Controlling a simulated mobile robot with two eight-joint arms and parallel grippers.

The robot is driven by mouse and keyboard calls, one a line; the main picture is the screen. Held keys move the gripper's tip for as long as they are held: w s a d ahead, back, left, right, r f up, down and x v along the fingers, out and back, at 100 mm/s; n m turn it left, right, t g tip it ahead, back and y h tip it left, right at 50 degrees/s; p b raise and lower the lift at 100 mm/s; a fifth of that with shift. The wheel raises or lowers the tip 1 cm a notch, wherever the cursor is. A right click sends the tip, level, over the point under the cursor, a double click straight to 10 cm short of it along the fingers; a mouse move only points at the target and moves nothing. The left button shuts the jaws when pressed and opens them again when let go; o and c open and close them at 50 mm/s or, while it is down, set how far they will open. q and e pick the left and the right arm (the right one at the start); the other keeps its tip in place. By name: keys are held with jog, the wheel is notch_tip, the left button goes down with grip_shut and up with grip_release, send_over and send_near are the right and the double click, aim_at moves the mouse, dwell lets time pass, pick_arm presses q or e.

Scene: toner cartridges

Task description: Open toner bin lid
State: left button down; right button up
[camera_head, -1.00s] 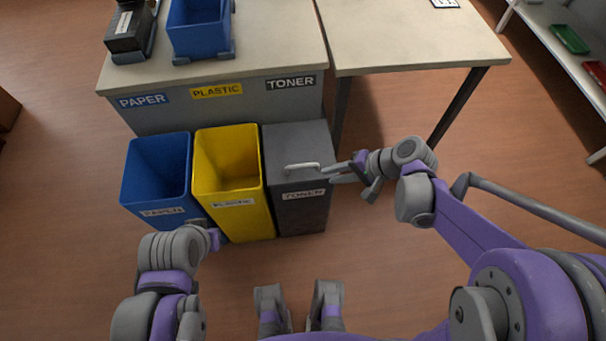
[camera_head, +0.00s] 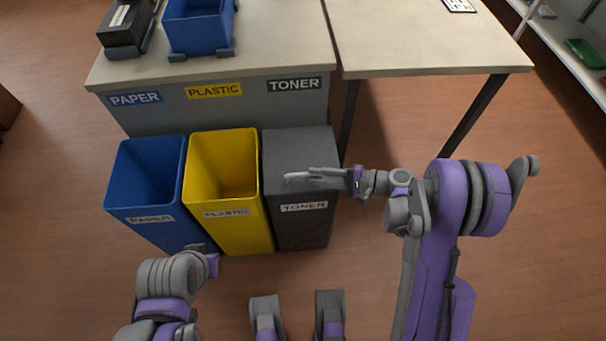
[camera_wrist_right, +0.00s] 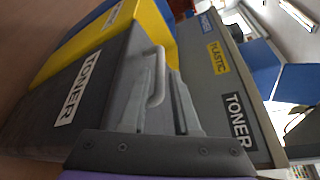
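The dark grey toner bin (camera_head: 303,228) stands at the right end of the bin row, its flat lid (camera_head: 292,146) closed. A pale bar handle (camera_head: 295,177) sits on the lid; it also shows in the right wrist view (camera_wrist_right: 158,78). My right gripper (camera_head: 312,176) reaches in from the right, low over the lid. In the right wrist view its two fingers (camera_wrist_right: 160,72) are apart, with the handle between their tips. My left gripper (camera_head: 205,252) is low in front of the blue and yellow bins, mostly hidden by its own wrist; its fingers are unclear.
The yellow plastic bin (camera_head: 232,234) and blue paper bin (camera_head: 150,233) stand open to the left. Behind is a table (camera_head: 270,55) with a blue crate (camera_head: 198,30) and a black box (camera_head: 124,26). A second table (camera_head: 420,45) stands at right. Floor is clear right of the bins.

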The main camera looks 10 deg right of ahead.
aim_at(308, 175)
jog(key=x, duration=0.4)
jog(key=shift+w+a+f, duration=0.1)
jog(key=shift+w+a, duration=0.05)
jog(key=shift+a, duration=0.2)
grip_shut()
dwell(1.2)
